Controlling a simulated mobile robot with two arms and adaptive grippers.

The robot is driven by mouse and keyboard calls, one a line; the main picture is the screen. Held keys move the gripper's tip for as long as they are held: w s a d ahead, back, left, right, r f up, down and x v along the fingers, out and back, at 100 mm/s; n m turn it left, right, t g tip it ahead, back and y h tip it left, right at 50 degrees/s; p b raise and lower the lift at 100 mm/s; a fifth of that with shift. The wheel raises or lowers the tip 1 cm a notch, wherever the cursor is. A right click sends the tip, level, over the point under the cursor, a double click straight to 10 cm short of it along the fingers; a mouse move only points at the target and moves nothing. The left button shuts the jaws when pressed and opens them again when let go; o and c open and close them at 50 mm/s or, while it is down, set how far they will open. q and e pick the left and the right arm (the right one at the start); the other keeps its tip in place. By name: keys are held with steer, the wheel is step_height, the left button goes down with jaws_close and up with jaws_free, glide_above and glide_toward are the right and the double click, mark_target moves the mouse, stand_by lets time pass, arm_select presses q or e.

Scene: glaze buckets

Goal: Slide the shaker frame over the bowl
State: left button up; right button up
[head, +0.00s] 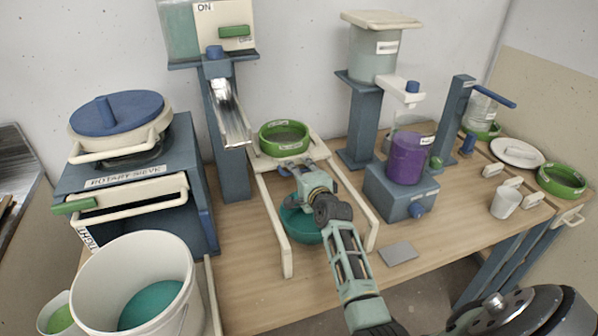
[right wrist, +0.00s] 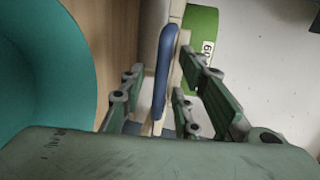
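The shaker frame (head: 366,222) is a cream frame with long side rails on the wooden table. A green ring sieve (head: 284,139) sits at its far end; its green side also shows in the right wrist view (right wrist: 202,40). The teal bowl (head: 297,226) is between the rails, partly hidden by my arm, and fills the left of the wrist view (right wrist: 45,80). My right gripper (head: 299,170) is at the frame's far crossbar. In the wrist view its fingers (right wrist: 163,88) stand apart on both sides of the blue handle (right wrist: 164,70), with a gap visible on the left. My left gripper is out of view.
A blue dispenser post with a metal chute (head: 229,115) stands behind left. The rotary sieve (head: 140,190) and a white bucket (head: 140,285) are left. A purple container (head: 407,160) on a blue base is right. A grey plate (head: 398,253) lies in front of it.

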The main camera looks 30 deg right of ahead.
jaws_close()
stand_by(0.3)
stand_by(0.4)
